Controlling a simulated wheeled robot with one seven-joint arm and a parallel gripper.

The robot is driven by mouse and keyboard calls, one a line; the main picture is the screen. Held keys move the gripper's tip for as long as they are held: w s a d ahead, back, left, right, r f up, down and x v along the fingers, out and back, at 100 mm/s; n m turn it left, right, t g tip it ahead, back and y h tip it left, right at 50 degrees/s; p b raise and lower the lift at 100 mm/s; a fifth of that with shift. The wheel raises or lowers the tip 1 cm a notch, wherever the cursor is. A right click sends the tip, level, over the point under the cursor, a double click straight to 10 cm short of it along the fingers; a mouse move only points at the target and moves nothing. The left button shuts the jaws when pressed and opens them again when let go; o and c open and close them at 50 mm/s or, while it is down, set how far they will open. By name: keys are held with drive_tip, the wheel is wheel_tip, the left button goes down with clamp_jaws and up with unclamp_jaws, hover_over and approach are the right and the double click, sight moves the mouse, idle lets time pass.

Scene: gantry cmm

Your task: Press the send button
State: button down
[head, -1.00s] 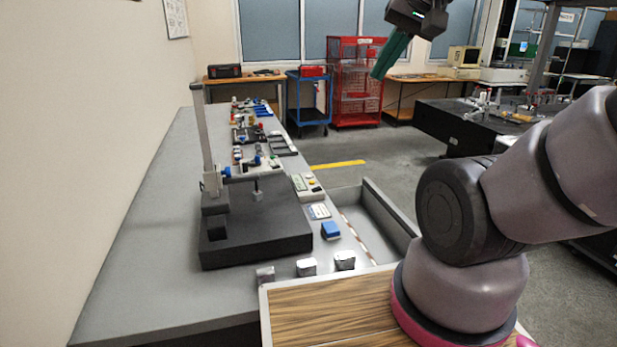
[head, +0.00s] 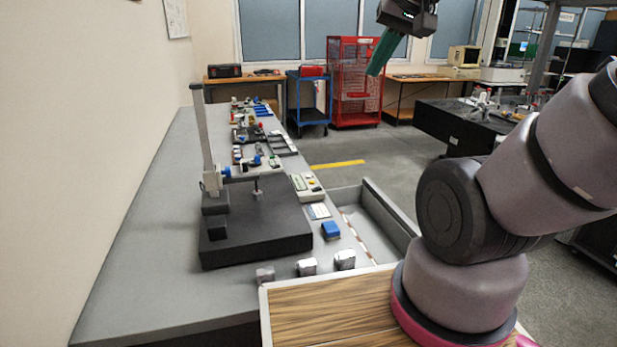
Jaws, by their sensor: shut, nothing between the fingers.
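A small beige device (head: 306,185) with a screen and small buttons lies on the long grey bench, right of the black granite block. It is too small in the picture to read which of its buttons is the send button. My gripper (head: 376,57) hangs high in the air at the top of the picture, well above and beyond the device. Its green fingers look closed together with nothing between them. My arm comes in from the right; the part between the lower links and the gripper is out of the picture.
The black block (head: 285,236) carries a gauge stand with a tall post (head: 206,140). A grey tray (head: 385,222) flanks the bench. Open floor lies beyond.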

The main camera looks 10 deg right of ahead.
drive_tip(key=w+f+n, duration=0.2)
drive_tip(key=w+n, duration=0.2)
drive_tip(key=w, duration=0.8)
drive_tip(key=n+t+y, duration=0.1)
drive_tip(key=n+t, duration=0.1)
drive_tip(key=n, duration=0.9)
hover_over(309, 177)
wheel_tip(309, 177, down, 30)
drive_tip(key=shift+d+r, duration=0.15)
drive_tip(key=shift+d, duration=0.15)
drive_tip(key=shift+s, duration=0.1)
drive_tip(key=shift+f, duration=4.4)
drive_tip(key=shift+f, duration=0.1)
drive_tip(key=shift+f, duration=0.3)
